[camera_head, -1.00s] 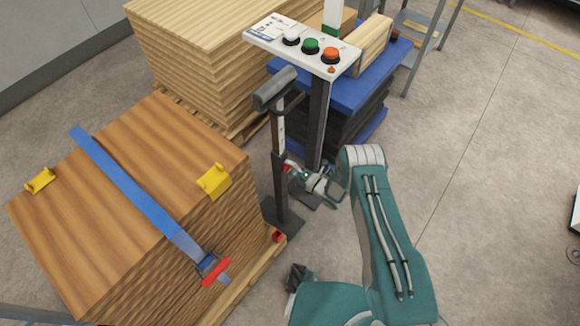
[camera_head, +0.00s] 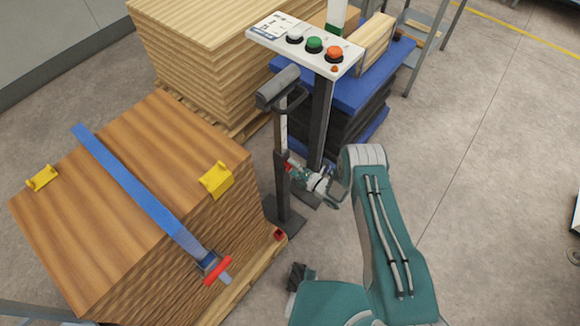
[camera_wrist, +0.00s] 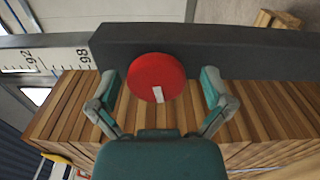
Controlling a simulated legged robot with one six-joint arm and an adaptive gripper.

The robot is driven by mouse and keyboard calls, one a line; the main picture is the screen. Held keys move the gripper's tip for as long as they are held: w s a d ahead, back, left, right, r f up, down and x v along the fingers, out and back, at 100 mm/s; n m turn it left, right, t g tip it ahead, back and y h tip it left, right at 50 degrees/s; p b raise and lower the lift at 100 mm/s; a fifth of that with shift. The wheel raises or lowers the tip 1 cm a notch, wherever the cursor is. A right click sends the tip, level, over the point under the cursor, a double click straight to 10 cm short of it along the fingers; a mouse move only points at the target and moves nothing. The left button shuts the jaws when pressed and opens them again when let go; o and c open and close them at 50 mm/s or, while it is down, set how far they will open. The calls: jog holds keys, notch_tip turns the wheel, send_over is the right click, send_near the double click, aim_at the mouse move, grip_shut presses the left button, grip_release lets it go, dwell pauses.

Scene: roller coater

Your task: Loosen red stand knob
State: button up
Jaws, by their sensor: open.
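The red stand knob (camera_wrist: 157,78) is a round red disc with a white mark near its lower edge. In the wrist view it sits on the side of a dark stand post (camera_wrist: 240,52). My gripper (camera_wrist: 163,84) is open, with one finger on each side of the knob. Gaps show between the fingers and the knob, and I cannot tell whether either touches it. In the head view my gripper (camera_head: 296,170) is at the stand post (camera_head: 282,190), where a small bit of the red knob (camera_head: 288,165) shows.
A strapped wood stack (camera_head: 130,200) on a pallet stands left of the post. A button panel (camera_head: 305,45) on its own column stands behind. A blue pallet stack (camera_head: 365,85) and a pale board stack (camera_head: 205,60) are farther back.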

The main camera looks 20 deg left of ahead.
jog(key=shift+s+d, duration=0.1)
jog(key=shift+d, duration=0.45)
jog(key=v, duration=1.1)
jog(key=shift+a+f, duration=0.1)
jog(key=shift+a, duration=0.05)
jog(key=w+a+m, duration=0.1)
jog(key=a+m, duration=0.2)
jog(key=m, duration=0.2)
jog(key=w+a+m, duration=0.2)
jog(key=a+m, duration=0.2)
jog(key=m, duration=0.2)
jog(key=w+a+m, duration=0.1)
jog(key=a+m, duration=0.3)
jog(key=m, duration=0.1)
jog(key=shift+w+m, duration=0.3)
jog(key=shift+d, duration=0.1)
